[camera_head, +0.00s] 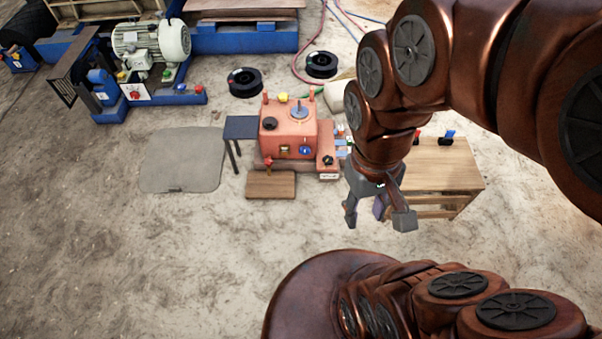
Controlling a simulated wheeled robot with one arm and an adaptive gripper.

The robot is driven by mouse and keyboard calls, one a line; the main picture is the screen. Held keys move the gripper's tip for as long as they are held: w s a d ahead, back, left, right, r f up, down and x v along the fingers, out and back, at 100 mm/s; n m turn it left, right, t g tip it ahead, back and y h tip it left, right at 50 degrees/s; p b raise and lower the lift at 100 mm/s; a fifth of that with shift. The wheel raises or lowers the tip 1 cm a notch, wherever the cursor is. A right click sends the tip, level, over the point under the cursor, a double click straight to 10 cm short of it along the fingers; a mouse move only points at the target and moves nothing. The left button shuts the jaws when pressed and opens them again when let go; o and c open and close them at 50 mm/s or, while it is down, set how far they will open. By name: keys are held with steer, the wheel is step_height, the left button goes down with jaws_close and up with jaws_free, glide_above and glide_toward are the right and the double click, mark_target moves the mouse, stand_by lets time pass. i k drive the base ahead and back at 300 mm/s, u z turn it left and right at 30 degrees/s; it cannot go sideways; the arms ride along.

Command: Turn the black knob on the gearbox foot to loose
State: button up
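The salmon-orange gearbox (287,139) stands on the ground near the middle of the view. Its low foot sticks out at the right, and a small black knob (328,159) sits on that foot, with a white label below it. The knob's setting is too small to read. Another black knob (270,123) is on the upper face of the gearbox. My gripper (378,214) hangs to the right of the foot and nearer the camera, apart from the knob in the picture. Its fingers are spread. A purple-grey piece shows between them; I cannot tell if it is part of the gripper.
A wooden table (445,167) stands right of my gripper. A wooden board (270,185) lies before the gearbox, and a dark blue small table (240,128) stands at its left. Black spools (244,82) and hoses lie behind. The sandy ground at front left is clear.

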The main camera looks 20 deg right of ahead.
mark_target(327, 160)
steer(key=u, duration=1.65)
steer(key=k, duration=0.95)
steer(key=z, duration=1.7)
